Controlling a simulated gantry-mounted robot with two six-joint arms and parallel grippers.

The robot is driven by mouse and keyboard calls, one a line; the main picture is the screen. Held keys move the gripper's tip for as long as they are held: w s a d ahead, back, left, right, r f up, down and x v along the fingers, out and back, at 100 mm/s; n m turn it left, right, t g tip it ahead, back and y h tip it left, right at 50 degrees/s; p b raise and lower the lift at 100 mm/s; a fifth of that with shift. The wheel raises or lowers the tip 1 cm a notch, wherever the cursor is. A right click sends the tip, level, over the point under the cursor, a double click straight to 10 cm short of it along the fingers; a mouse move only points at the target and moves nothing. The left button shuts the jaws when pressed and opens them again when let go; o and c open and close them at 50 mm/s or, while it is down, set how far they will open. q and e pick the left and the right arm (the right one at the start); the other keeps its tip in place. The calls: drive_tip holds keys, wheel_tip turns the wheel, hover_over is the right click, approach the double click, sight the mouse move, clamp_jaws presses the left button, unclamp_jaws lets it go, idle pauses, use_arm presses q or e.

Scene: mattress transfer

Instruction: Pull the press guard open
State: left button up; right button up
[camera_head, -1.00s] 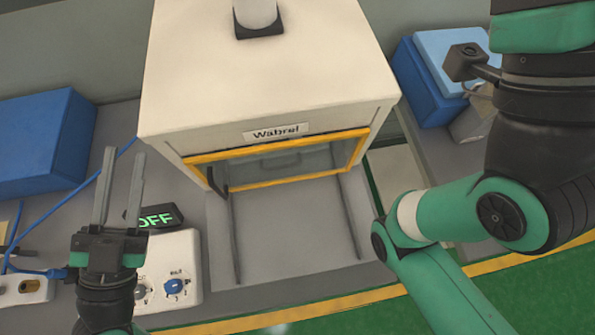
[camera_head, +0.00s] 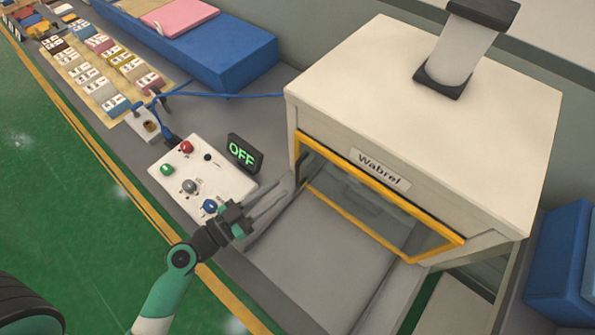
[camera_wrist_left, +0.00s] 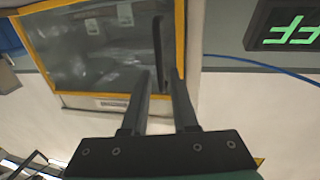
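The press (camera_head: 430,90) is a white box labelled "Wabrel". Its guard, a clear pane in a yellow frame (camera_head: 375,243), stands across the front opening. My left gripper (camera_head: 287,189) is at the guard's left end, fingers pointing towards the press. In the left wrist view the guard's pane (camera_wrist_left: 85,50) fills the upper left, and a dark upright handle bar (camera_wrist_left: 158,45) shows at its edge. The bar's lower end lies between my open left fingers (camera_wrist_left: 161,75); I cannot tell whether they touch it. My right gripper is out of view.
A control box (camera_head: 205,180) with coloured knobs and a display reading "OFF" (camera_head: 243,152) stands left of the press. A blue cable (camera_head: 225,95) runs behind them. A grey surface (camera_head: 310,250) before the guard is bare. A blue box (camera_head: 560,265) is at right.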

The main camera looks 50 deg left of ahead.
sight(297, 175)
use_arm(q)
drive_tip(key=w+p, duration=0.1)
drive_tip(key=w, duration=0.6)
drive_tip(key=shift+w+d+p, duration=0.15)
drive_tip(key=shift+w+p, duration=0.05)
drive_tip(key=shift+p, duration=0.1)
clamp_jaws()
idle(0.9)
